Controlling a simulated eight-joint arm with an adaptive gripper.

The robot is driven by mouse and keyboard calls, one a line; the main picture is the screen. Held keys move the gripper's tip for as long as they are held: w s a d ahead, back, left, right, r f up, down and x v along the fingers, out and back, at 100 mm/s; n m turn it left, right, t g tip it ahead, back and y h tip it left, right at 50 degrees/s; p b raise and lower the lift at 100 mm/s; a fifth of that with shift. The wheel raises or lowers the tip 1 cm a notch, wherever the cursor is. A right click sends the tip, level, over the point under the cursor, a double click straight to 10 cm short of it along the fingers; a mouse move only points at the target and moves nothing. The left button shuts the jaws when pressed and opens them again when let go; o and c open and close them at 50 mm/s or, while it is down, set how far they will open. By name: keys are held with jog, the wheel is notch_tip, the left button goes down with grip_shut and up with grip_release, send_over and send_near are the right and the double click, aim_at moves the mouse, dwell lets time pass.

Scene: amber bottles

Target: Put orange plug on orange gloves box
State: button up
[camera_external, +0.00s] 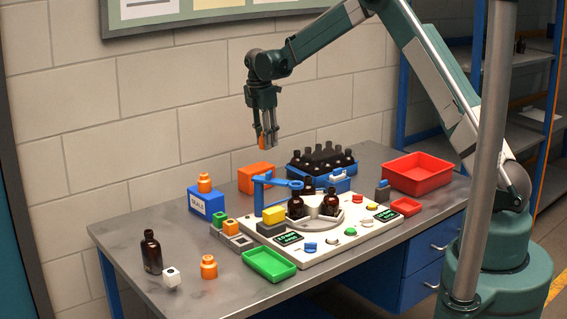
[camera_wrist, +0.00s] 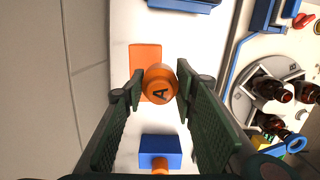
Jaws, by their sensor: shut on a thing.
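My gripper (camera_external: 268,138) is shut on an orange plug (camera_wrist: 161,84) and holds it in the air above the back of the table. The plug's top bears a dark letter A in the wrist view. In the outside view a strip of orange (camera_external: 262,139) shows between the fingers. The orange gloves box (camera_external: 256,179) stands on the table below the gripper, near the wall. In the wrist view the orange box (camera_wrist: 142,58) lies below the plug, which partly hides it; the two are apart.
A blue seals box (camera_external: 207,203) with an orange plug (camera_external: 204,182) on top stands to the left. A blue crate of dark bottles (camera_external: 321,158) stands to the right. A blue-armed white station (camera_external: 318,245) fills the middle. Another orange plug (camera_external: 208,266) stands near the front edge.

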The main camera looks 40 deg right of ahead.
jog(key=w+a+r, duration=0.2)
jog(key=w, duration=0.1)
jog(key=shift+a+r, duration=0.1)
send_over(257, 167)
jog(key=shift+a+f, duration=0.15)
jog(key=shift+f, duration=3)
jog(key=shift+f, duration=0.1)
jog(key=shift+f+p, duration=0.3)
jog(key=shift+f, duration=1.45)
jog(key=shift+f, duration=0.15)
jog(key=o, duration=0.9)
jog(key=shift+r, duration=0.2)
